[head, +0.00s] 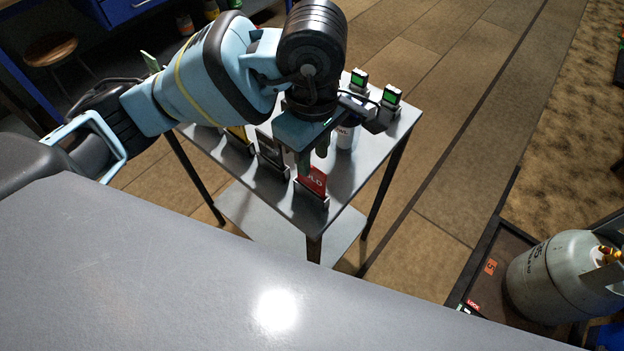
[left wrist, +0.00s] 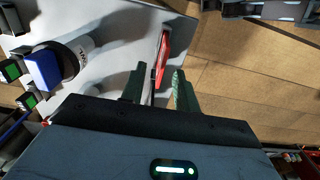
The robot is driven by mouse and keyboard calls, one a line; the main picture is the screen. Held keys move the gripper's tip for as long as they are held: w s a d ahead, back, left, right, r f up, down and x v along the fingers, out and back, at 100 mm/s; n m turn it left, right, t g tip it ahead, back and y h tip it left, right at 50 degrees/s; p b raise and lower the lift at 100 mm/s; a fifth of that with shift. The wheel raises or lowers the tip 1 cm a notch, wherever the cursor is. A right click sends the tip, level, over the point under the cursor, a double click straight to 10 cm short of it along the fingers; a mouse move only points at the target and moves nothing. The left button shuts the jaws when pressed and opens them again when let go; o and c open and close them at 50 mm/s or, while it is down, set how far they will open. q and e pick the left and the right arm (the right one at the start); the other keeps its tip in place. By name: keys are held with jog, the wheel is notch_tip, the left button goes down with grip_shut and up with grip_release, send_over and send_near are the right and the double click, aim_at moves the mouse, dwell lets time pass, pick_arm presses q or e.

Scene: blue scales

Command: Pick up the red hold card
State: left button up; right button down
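The red hold card (head: 313,181) stands upright in a small dark holder (head: 311,198) at the near corner of a grey metal table (head: 372,150). Part of its white lettering shows. My left gripper (head: 313,155) is just above and behind the card in the head view, fingers pointing down. In the left wrist view, the red card (left wrist: 162,55) shows edge-on beyond the green-padded fingers of my left gripper (left wrist: 158,87), in line with the gap between them. The fingers are apart, and I see no contact with the card. My right gripper is not in view.
A dark card (head: 270,147) and a yellow card (head: 238,136) stand in holders to the left. A white cylinder (head: 345,137) and two devices with green screens (head: 391,97) are behind. A grey counter (head: 150,270) fills the foreground. A gas cylinder (head: 560,275) stands at right.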

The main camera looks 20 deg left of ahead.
aim_at(311, 183)
pick_arm(q)
jog(key=shift+s+a+f, duration=0.1)
jog(key=shift+s+f, duration=0.05)
jog(key=shift+f, duration=2.55)
grip_shut()
